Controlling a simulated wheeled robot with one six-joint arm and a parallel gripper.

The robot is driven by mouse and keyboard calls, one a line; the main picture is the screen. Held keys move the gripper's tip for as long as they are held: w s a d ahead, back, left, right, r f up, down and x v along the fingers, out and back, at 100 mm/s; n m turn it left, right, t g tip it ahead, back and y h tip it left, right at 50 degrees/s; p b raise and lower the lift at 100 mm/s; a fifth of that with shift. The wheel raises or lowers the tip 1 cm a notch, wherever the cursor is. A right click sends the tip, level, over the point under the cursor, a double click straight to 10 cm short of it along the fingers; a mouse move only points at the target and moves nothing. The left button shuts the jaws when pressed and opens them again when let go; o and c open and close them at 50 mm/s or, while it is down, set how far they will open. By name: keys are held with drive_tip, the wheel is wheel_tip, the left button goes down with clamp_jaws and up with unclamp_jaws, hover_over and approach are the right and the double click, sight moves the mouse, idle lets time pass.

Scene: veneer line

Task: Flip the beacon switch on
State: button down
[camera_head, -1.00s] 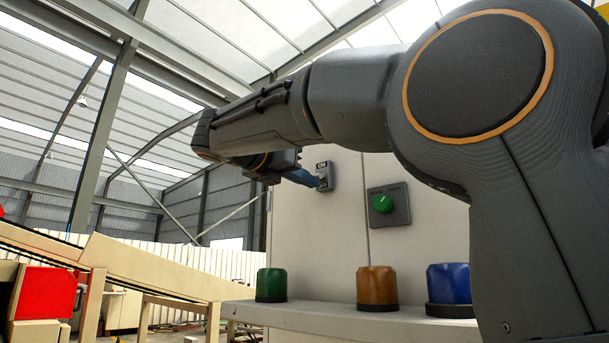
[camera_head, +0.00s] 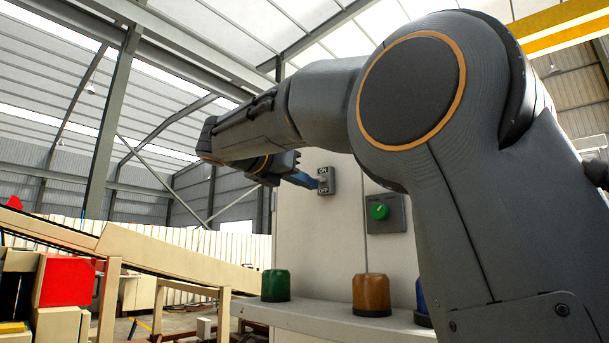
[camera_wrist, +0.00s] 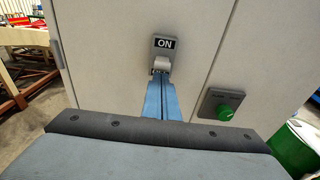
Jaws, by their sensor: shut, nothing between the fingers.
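The beacon switch (camera_head: 325,174) is a small grey plate on the pale cabinet front, with an ON label at the top and an OFF label at the bottom. In the wrist view the switch (camera_wrist: 164,45) shows ON clearly, with a pale lever (camera_wrist: 161,64) below it; the lower label is partly hidden. My gripper (camera_head: 317,184) is shut, its blue fingers pointing at the lower half of the switch. In the wrist view the fingertips (camera_wrist: 161,80) are just below the lever; I cannot tell if they touch it.
A green rotary knob (camera_head: 379,211) sits on a grey plate right of the switch. Green (camera_head: 276,286), orange (camera_head: 372,295) and blue (camera_head: 421,297) domes stand on the ledge (camera_head: 330,318) below. A conveyor (camera_head: 180,262) and a red box (camera_head: 66,281) are at left.

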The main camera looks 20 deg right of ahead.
drive_tip(key=s+a+r, duration=0.4)
drive_tip(key=s+a, duration=0.1)
drive_tip(key=a, duration=0.4)
drive_tip(key=shift+s+a+r, duration=0.15)
drive_tip(key=shift+s+r, duration=0.15)
drive_tip(key=shift+r, duration=0.1)
idle(0.4)
idle(0.5)
